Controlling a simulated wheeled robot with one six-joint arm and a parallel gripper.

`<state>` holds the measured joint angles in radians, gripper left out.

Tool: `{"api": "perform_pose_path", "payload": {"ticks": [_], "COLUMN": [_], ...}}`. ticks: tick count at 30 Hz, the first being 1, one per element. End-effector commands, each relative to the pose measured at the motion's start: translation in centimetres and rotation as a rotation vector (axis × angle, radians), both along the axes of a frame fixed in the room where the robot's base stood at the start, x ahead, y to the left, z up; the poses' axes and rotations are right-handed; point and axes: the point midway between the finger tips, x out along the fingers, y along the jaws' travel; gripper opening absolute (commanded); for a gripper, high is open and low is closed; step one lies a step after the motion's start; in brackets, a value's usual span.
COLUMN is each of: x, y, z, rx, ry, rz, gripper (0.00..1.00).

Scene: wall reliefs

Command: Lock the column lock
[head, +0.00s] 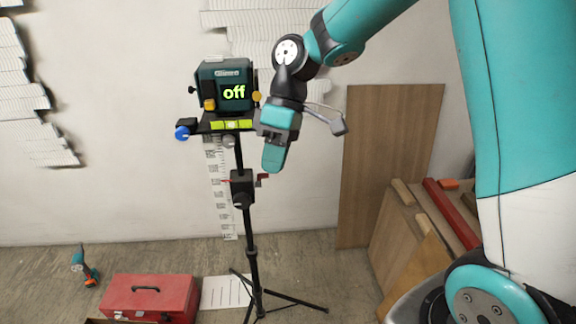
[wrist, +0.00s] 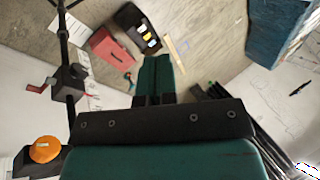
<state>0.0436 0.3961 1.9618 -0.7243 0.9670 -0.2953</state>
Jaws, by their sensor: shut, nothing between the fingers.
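A tripod's black column (head: 246,225) stands before the wall. A black block (head: 242,185) sits partway up it, with a dark round knob (head: 239,200) low on its front and a small red crank (head: 262,180) on its right. I cannot tell for certain which part is the column lock. In the wrist view the block (wrist: 72,83) and red crank (wrist: 37,88) are at the left. My gripper (head: 273,160) is shut and empty, pointing down, just above and right of the block, with no visible contact. Its fingers (wrist: 155,72) are together in the wrist view.
A laser level (head: 224,88) showing "off" sits on the tripod, with a blue knob (head: 182,132) at left. An orange knob (wrist: 45,150) is close to my wrist. A red toolbox (head: 150,297) and drill (head: 84,267) are on the floor; boards (head: 390,150) lean at right.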

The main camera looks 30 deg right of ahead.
Motion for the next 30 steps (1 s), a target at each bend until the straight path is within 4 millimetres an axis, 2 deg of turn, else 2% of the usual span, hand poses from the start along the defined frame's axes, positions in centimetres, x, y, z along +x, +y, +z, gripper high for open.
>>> {"api": "perform_pose_path", "payload": {"ticks": [1, 3, 9, 15, 20, 22, 30], "x": [-1.7, -3.5, -7.8, -11.1, -13.3, -12.9, -9.3], "y": [1.1, 2.0, 3.6, 4.2, 4.1, 3.7, 2.5], "z": [1.2, 2.2, 3.8, 4.2, 3.6, 2.4, -0.8], "rx": [-0.013, -0.027, -0.051, -0.068, -0.088, -0.112, -0.153], "ry": [-0.019, -0.037, -0.084, -0.12, -0.156, -0.17, -0.165], "rz": [-0.014, -0.039, -0.096, -0.13, -0.134, -0.104, 0.026], "gripper": [0.0, 0.0, 0.0, 0.0, 0.0, 0.0, 0.0]}}
